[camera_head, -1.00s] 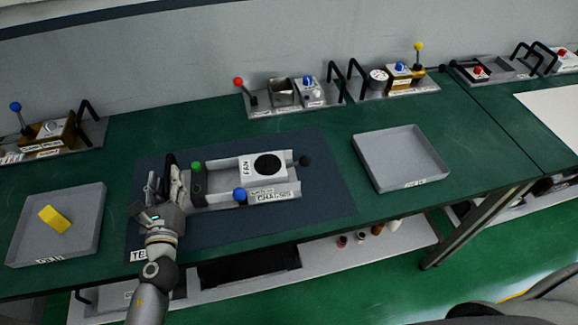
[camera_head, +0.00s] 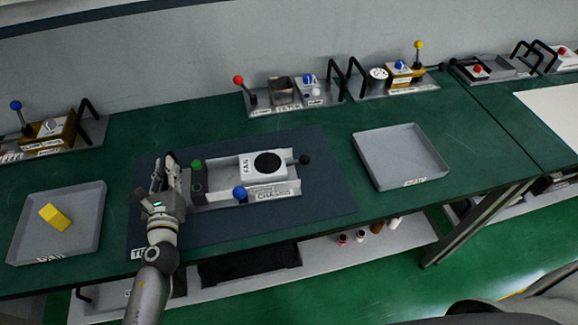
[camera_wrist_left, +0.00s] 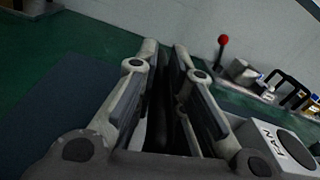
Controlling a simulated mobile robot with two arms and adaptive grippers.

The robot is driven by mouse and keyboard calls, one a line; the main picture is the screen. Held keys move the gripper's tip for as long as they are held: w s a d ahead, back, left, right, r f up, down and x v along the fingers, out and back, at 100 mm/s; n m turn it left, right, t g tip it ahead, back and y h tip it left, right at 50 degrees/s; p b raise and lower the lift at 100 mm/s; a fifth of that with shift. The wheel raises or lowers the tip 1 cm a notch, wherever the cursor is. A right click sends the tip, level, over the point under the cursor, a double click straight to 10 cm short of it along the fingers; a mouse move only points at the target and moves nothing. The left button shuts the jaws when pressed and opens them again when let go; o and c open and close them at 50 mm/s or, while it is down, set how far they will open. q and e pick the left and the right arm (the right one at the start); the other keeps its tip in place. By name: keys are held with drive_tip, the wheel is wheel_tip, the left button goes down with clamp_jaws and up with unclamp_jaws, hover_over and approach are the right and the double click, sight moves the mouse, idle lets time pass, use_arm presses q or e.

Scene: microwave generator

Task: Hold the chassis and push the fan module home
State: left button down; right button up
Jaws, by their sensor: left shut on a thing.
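The chassis (camera_head: 222,180) is a light grey tray on a dark mat, with a green knob at its left, a blue knob in front and a black knob at its right end. The white fan module (camera_head: 251,171), with a round black top, sits in its right part; it also shows at the right edge of the left wrist view (camera_wrist_left: 262,143). Whether it is fully seated I cannot tell. My left gripper (camera_head: 169,166) is at the chassis's left end, its fingers close together around a dark part (camera_wrist_left: 160,125), apparently the chassis's end handle. My right gripper is not in view.
A grey tray with a yellow block (camera_head: 56,217) stands at the left, and an empty grey tray (camera_head: 402,135) at the right. Several module units with knobs and black handles (camera_head: 297,96) line the wall.

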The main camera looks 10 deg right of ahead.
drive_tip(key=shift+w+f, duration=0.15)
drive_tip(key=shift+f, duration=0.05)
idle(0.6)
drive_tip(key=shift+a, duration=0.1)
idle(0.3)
